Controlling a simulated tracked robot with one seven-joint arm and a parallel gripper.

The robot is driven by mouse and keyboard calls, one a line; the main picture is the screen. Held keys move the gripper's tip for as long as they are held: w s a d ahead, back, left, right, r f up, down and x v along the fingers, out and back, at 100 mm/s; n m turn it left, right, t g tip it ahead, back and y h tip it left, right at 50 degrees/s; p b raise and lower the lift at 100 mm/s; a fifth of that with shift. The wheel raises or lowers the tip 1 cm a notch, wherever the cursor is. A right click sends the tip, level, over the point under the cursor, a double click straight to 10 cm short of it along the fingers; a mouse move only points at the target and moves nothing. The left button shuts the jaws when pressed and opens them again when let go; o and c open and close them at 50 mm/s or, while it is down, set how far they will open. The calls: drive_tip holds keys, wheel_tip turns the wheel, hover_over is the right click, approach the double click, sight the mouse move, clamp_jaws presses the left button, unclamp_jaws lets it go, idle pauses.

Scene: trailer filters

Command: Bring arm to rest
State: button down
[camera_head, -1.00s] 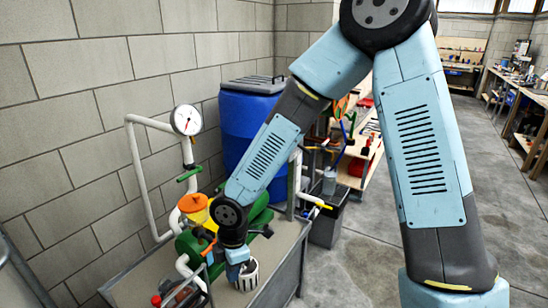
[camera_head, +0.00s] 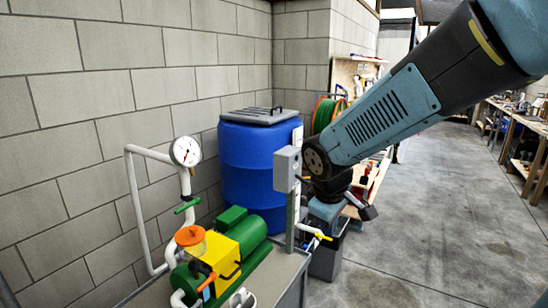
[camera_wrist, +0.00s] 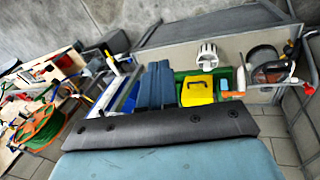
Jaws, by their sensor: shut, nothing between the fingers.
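My gripper (camera_head: 325,224) hangs at the end of my arm, right of the pump bench and in front of the blue barrel's right side. In the wrist view, its blue fingers (camera_wrist: 157,68) lie side by side, shut, with nothing seen between them. The head view shows the fingertips poorly against the grey bin behind. My arm reaches in from the upper right, with its forearm sloping down to the left.
The green and yellow pump (camera_head: 222,252), orange-capped strainer (camera_head: 190,236) and gauge (camera_head: 186,151) are on the bench. A blue barrel (camera_head: 250,165) stands behind. Open floor (camera_head: 430,230) lies right.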

drive_tip(key=s+d+r+m+t+y, duration=0.1)
drive_tip(key=s+d+r+m+t, duration=0.1)
drive_tip(key=s+d+r+m, duration=0.8)
drive_tip(key=shift+s+d+r, duration=0.35)
drive_tip(key=shift+s+d, duration=0.2)
drive_tip(key=shift+s, duration=0.1)
drive_tip(key=shift+w, duration=0.1)
idle(3.2)
